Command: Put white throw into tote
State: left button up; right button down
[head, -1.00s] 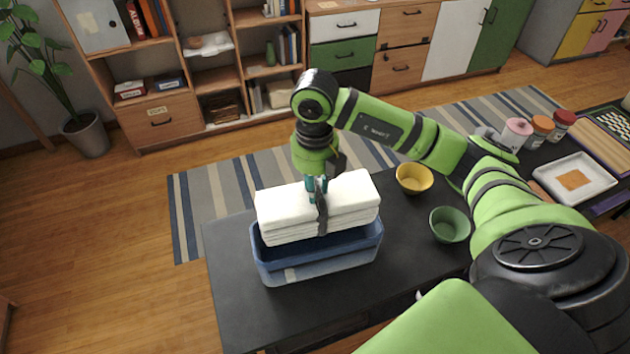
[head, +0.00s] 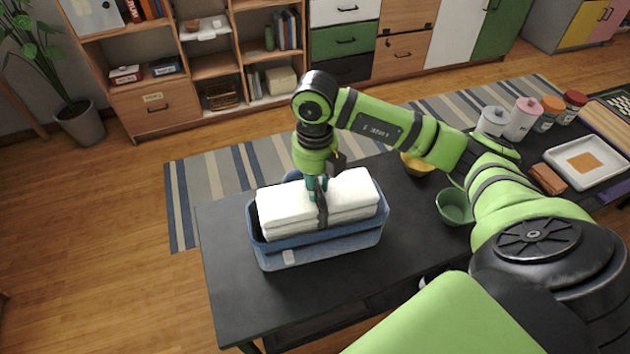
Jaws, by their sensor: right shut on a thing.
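The white throw (head: 350,194) is a folded stack in the middle of the head view. My right gripper (head: 318,205) is shut on it from above, with a dark finger down its near side. The blue tote (head: 325,248) stands on the dark table. The throw is inside the tote's outline, its lower part behind the near rim and its top above the rim. I cannot tell whether it touches the tote's bottom. My left gripper is not in view.
A yellow bowl (head: 416,165) and a green bowl (head: 455,206) stand on the table (head: 240,295) right of the tote. Jars (head: 523,118) and a white tray (head: 588,163) are farther right. The table left of the tote is clear.

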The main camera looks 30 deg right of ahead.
jog(key=shift+f+b, duration=1.6)
jog(key=shift+f, duration=0.7)
jog(key=shift+f+b, duration=2)
jog(key=shift+f, duration=0.25)
jog(key=c, duration=0.9)
grip_release()
jog(key=shift+c, duration=0.2)
notch_tip(320, 180, up, 12)
jog(key=shift+r, duration=0.1)
